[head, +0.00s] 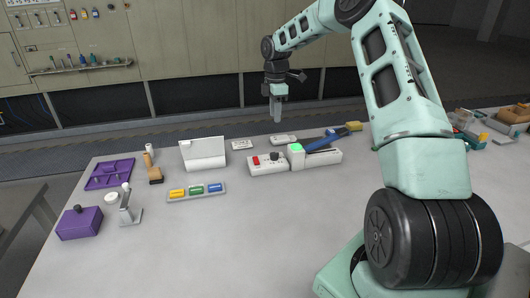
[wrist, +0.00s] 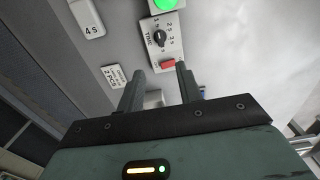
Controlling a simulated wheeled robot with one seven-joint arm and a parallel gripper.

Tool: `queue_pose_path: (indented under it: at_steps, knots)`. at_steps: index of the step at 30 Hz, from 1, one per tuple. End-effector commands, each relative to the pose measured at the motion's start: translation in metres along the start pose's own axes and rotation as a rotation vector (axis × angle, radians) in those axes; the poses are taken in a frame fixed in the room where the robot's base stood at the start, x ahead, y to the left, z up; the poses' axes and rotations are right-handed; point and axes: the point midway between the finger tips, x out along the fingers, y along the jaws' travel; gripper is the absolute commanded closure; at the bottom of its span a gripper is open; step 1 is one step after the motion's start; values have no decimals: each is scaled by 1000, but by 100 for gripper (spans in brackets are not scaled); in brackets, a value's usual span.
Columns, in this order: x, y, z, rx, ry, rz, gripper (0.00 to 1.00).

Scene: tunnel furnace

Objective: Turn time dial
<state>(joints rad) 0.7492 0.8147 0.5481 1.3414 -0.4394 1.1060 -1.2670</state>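The time dial is a black knob (wrist: 159,37) on a white panel marked TIME, with small numbers around it. In the head view the dial (head: 275,156) is on top of the white control box (head: 266,167). I cannot tell which number it points to. My gripper (head: 277,118) hangs above and behind the box, fingers down, touching nothing. In the wrist view my gripper (wrist: 159,86) is open and empty, with a gap between its two fingers. The dial appears ahead of and beyond the fingertips.
A "4 S" card (wrist: 88,18) and a "2 PCS" card (wrist: 115,77) lie near the box.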

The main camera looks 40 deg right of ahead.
Motion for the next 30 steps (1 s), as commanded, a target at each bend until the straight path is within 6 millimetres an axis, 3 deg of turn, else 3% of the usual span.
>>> queue_pose_path:
  at_steps: [18,24,30]
  knots:
    - [124,-2,-2,1,2,-4,65]
    - [147,-1,-1,1,1,-1,65]
    - [155,0,-2,1,2,1,65]
